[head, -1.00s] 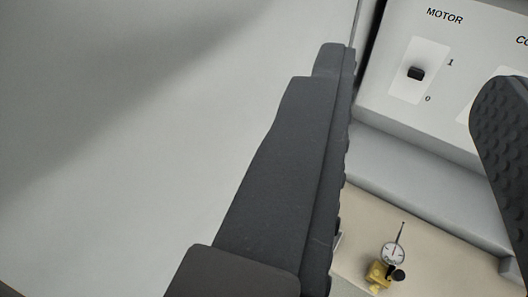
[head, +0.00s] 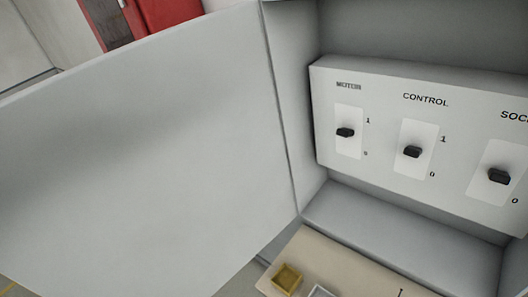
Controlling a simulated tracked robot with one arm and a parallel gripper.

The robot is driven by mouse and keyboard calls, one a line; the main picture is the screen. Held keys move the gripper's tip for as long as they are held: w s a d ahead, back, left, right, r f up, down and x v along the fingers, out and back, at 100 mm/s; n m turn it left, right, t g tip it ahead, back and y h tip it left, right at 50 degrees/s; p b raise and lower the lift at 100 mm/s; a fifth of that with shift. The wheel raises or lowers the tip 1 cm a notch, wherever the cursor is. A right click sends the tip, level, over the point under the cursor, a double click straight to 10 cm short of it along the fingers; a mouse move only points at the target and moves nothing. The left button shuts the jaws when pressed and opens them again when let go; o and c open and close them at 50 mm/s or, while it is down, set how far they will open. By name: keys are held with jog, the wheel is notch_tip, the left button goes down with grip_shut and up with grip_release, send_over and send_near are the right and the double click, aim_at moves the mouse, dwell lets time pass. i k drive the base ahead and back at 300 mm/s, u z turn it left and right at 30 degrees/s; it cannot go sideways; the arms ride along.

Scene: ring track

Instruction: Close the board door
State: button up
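The board door (head: 150,160) is a large plain grey panel filling the left half of the view. It stands open, swung out to the left from its hinge edge beside the board box (head: 345,210). Inside the open box a white panel (head: 380,88) carries switches labelled MOTOR (head: 345,132), CONTROL (head: 412,151) and a third, partly cut off label starting "SOC", with its switch (head: 499,176) below. Each has a black knob on a white plate. My gripper is out of the picture, so its fingers and their distance from the door are hidden.
Below the box is a beige surface (head: 350,272) with a small yellow tray (head: 287,279) and a pale tray (head: 321,291) at the bottom edge. A red object (head: 170,14) shows behind the door at the top left.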

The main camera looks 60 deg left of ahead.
aim_at(156, 164)
jog(key=z, duration=0.95)
jog(key=k, duration=2.55)
jog(key=u, duration=1)
jog(key=i, duration=1)
jog(key=z, duration=0.05)
